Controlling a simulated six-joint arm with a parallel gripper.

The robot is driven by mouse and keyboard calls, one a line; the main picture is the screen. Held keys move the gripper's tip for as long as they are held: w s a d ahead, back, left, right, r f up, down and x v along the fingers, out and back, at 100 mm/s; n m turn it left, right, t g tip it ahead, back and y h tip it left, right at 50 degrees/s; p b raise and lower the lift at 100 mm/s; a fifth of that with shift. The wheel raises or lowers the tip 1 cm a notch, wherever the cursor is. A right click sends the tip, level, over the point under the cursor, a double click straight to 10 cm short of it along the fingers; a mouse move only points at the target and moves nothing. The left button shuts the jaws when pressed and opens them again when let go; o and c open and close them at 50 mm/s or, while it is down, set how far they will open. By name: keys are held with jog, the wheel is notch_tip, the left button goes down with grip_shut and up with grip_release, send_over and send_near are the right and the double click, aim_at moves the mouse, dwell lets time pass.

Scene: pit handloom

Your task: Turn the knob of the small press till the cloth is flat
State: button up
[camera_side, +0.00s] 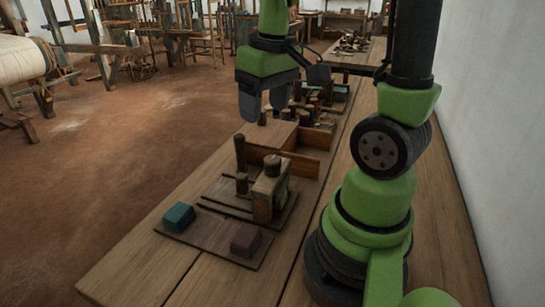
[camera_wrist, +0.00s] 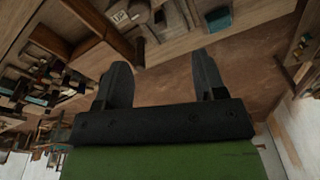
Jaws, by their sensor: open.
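A small wooden press-like device (camera_side: 266,196) stands on the bench in the side view, with a round brown knob (camera_side: 272,166) on top. Thin dark rods lie beside it, and an upright peg stands at its left. I cannot make out a cloth in it or tell whether one is flat. My gripper (camera_side: 264,106) hangs above the bench, beyond the press and higher than it, with its two grey fingers apart. The fingers also show in the wrist view (camera_wrist: 161,82), spread with nothing between them. I cannot identify the knob in the wrist view.
A teal block (camera_side: 178,217) and a dark maroon block (camera_side: 246,240) sit on a board (camera_side: 208,236) in front. An open wooden box (camera_side: 302,160) and several small wooden pieces stand behind the press. The bench's near left corner (camera_side: 135,280) is bare. A white wall (camera_side: 490,120) rises at right.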

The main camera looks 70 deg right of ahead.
aim_at(272, 158)
jog(key=shift+g, duration=0.7)
jog(key=d+f, duration=0.2)
jog(key=f, duration=0.1)
jog(key=shift+d, duration=0.4)
notch_tip(272, 158, down, 10)
jog(key=shift+r, duration=0.1)
jog(key=c, duration=0.9)
